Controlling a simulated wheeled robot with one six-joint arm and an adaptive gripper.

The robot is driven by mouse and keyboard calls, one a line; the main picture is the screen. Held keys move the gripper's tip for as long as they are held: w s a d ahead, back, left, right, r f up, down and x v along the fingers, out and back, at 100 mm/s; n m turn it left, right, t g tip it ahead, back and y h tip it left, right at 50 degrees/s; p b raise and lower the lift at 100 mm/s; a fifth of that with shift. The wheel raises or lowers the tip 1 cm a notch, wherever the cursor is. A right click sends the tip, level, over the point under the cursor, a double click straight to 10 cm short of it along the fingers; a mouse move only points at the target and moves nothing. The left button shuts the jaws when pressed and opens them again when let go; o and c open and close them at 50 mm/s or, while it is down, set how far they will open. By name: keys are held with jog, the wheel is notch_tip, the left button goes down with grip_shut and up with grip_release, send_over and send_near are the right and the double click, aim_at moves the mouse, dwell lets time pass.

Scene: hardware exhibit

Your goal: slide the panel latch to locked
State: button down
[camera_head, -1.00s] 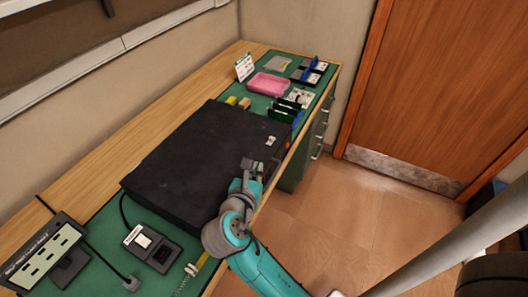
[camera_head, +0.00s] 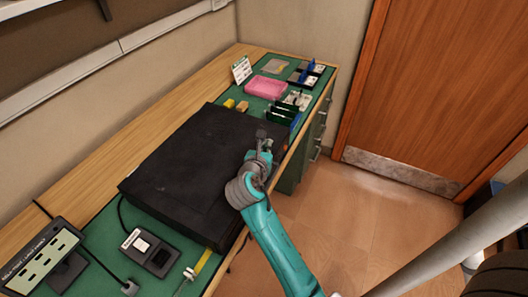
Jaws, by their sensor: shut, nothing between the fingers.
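A large black case or panel (camera_head: 190,165) lies flat on the green bench mat. My gripper (camera_head: 262,137) is over its right end, close to the top surface, with the fingers shut and nothing visible in them. The small pale fitting on that end, probably the latch, is hidden behind the gripper, so its position cannot be told. I cannot tell whether the fingers touch it.
A dark switch box (camera_head: 150,252) stands nearer. Open floor (camera_head: 350,215) lies to the right.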

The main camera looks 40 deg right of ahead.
jog(key=shift+d, duration=0.1)
jog(key=shift+w+d, duration=0.25)
jog(key=shift+d, duration=0.4)
jog(key=shift+w+d, duration=0.25)
jog(key=shift+d, duration=0.35)
jog(key=shift+a, duration=0.1)
